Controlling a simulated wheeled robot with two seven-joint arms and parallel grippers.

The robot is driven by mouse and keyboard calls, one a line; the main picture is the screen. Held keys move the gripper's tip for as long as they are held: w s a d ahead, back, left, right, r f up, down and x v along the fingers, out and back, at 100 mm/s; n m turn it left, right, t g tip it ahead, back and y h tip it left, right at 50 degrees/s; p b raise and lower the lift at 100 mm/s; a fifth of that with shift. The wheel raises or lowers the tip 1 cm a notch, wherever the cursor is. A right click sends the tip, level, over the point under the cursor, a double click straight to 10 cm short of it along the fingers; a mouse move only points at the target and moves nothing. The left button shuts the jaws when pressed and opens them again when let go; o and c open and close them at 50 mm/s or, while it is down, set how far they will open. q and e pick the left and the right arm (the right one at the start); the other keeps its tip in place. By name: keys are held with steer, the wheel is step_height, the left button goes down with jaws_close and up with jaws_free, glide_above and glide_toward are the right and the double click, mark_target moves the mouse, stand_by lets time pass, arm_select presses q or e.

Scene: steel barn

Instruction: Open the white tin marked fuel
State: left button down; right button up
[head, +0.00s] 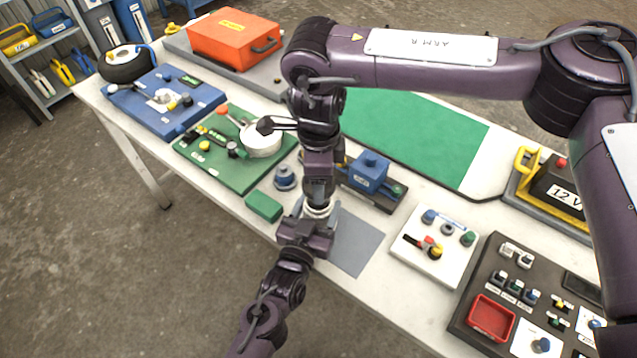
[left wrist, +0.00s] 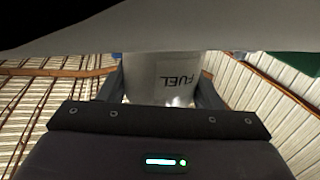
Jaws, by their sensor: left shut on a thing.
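The white tin (left wrist: 165,75) shows in the left wrist view with its "FUEL" lettering upside down. My left gripper (left wrist: 163,85) is shut on it, with a dark finger on each side. In the head view only a small white part of the tin (head: 318,211) shows, near the front edge of the bench. My left gripper (head: 314,222) reaches it from the front. My right gripper (head: 318,192) points down just above the tin; its fingertips are hidden or too small to tell. I cannot tell whether it touches the tin's top, which is mostly hidden.
The white bench (head: 375,285) is crowded. A green block (head: 264,207) and a blue-grey round part (head: 285,178) stand to the left. A blue device (head: 368,172) stands right behind. A grey mat (head: 355,245) lies to the right, before a white switch board (head: 415,262).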

arm_select(q)
steer(key=shift+c, duration=2.2)
jaws_free()
steer(key=shift+r, duration=0.1)
steer(key=shift+o, duration=0.4)
steer(key=shift+s, duration=0.1)
